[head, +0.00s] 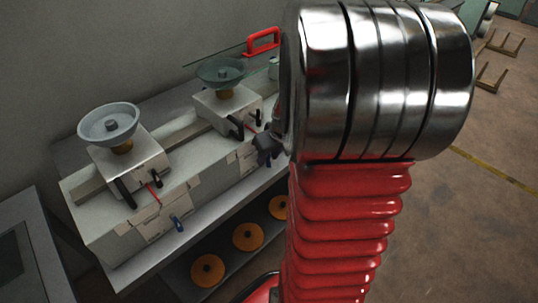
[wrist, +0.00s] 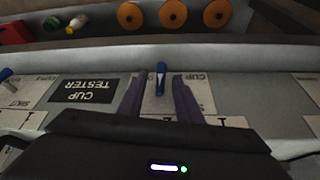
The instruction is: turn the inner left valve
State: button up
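A blue valve handle (wrist: 161,78) stands on the pale panel in the wrist view, beside an upside-down CUP label. My gripper (wrist: 157,92) has its two dark fingers spread, one on each side of this handle, with gaps visible; I cannot tell the depth between them. A second blue handle (wrist: 5,73) shows at the left edge of the wrist view. In the head view, a blue handle (head: 177,223) sits on the near front of the bench unit. My gripper (head: 268,150) is partly hidden behind my arm there.
The bench unit (head: 110,235) carries two clamps with round grey cups, the nearer cup (head: 108,122) at left. Several orange discs (head: 207,269) lie on the lower shelf. A red box (wrist: 15,32) and a small bottle (wrist: 76,23) are in the wrist view. Open floor lies right.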

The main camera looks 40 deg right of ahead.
jog(key=shift+c, duration=0.5)
grip_shut()
jog(key=shift+d, duration=0.1)
